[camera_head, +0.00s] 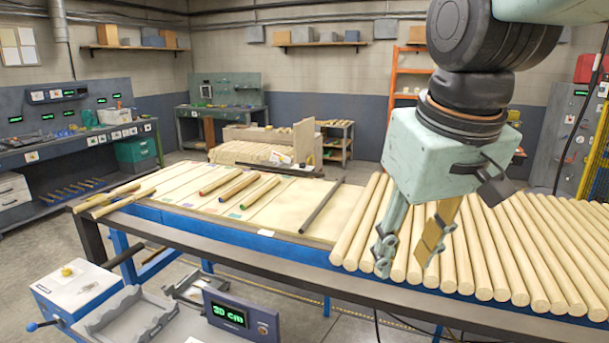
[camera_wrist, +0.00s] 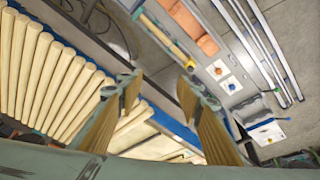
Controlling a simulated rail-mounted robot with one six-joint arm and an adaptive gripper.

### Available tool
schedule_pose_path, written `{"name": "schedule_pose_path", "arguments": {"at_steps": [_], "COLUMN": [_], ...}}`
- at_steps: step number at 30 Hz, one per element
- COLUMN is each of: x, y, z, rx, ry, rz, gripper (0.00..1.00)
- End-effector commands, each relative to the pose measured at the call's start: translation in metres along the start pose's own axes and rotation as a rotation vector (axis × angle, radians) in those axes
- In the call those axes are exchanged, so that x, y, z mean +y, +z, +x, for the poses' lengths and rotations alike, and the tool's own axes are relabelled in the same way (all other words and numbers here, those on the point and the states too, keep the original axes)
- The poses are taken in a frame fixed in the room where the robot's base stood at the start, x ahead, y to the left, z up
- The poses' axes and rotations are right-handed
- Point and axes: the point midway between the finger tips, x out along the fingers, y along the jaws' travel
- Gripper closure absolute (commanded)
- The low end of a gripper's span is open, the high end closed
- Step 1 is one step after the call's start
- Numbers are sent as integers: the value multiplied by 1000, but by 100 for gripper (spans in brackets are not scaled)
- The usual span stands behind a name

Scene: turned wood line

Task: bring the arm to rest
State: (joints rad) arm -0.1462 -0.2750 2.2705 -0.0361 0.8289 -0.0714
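My gripper (camera_head: 405,262) hangs from my arm at the right of the head view, in front of a row of pale round wooden rods (camera_head: 498,245). Its two fingers are spread apart with nothing between them. In the wrist view my gripper (camera_wrist: 155,100) also shows open and empty, with the floor and table edge seen beyond the fingers. The rods (camera_wrist: 50,80) lie to the left there. How high the fingertips are above the rods cannot be told exactly.
The worktable (camera_head: 290,247) carries marked lanes with several coloured-end rods (camera_head: 238,188) and a dark bar (camera_head: 322,207). A measuring device with a "30 cm" display (camera_head: 240,315) stands at the front left. Workbenches (camera_head: 75,140) line the back left. The floor shows bare between them.

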Motion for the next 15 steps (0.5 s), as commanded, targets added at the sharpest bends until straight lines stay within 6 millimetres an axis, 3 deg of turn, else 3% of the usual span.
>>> {"name": "schedule_pose_path", "arguments": {"at_steps": [15], "x": [12], "y": [101], "z": [-21], "rx": [14], "ry": [13], "rz": [130], "gripper": [66]}}
